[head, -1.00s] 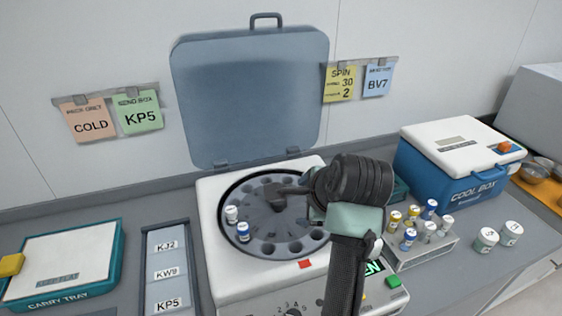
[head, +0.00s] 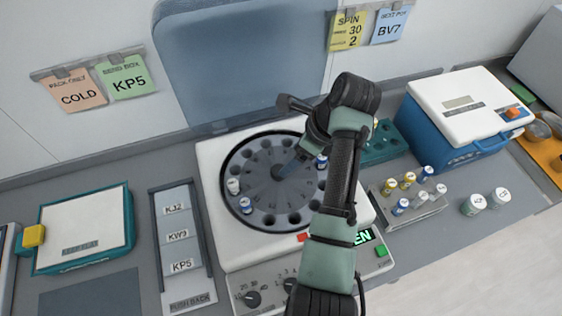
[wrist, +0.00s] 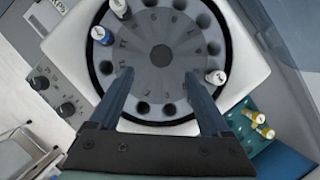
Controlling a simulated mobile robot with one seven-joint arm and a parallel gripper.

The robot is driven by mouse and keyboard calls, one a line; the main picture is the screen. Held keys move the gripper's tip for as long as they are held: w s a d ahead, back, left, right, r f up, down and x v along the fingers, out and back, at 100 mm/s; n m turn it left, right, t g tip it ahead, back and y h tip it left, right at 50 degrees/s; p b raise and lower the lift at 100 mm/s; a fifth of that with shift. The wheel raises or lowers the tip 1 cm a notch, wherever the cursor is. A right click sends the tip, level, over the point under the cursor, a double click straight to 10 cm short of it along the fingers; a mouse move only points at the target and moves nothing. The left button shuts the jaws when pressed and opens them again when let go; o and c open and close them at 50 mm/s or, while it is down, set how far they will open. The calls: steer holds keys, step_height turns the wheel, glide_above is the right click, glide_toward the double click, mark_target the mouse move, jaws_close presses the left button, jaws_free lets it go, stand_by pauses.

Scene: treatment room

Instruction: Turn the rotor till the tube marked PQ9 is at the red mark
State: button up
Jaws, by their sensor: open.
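The round grey rotor (head: 262,172) sits in the white centrifuge, whose lid (head: 240,60) stands open. A white-capped tube (head: 233,186) and a blue-capped tube (head: 246,205) stand at its left side. A third tube (head: 321,161) stands at the right, beside my arm; it also shows in the wrist view (wrist: 216,77). I cannot read any tube's marking. The red mark (head: 303,237) is on the front rim. My gripper (wrist: 160,80) is open and empty above the rotor, its fingers spread on both sides of the hub (wrist: 161,56). My arm hides part of the rotor's right side.
A rack (head: 410,197) with several capped tubes stands right of the centrifuge, with two loose jars (head: 486,201) beyond. A blue cool box (head: 460,125) and a teal rack (head: 378,148) stand behind.

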glide_above(279, 181)
steer(key=f, duration=0.7)
steer(key=shift+w+d+p, duration=0.25)
steer(key=shift+d+p, duration=0.15)
steer(key=shift+w+a+f, duration=0.15)
steer(key=shift+w+f, duration=0.05)
steer(key=shift+f, duration=0.25)
jaws_close()
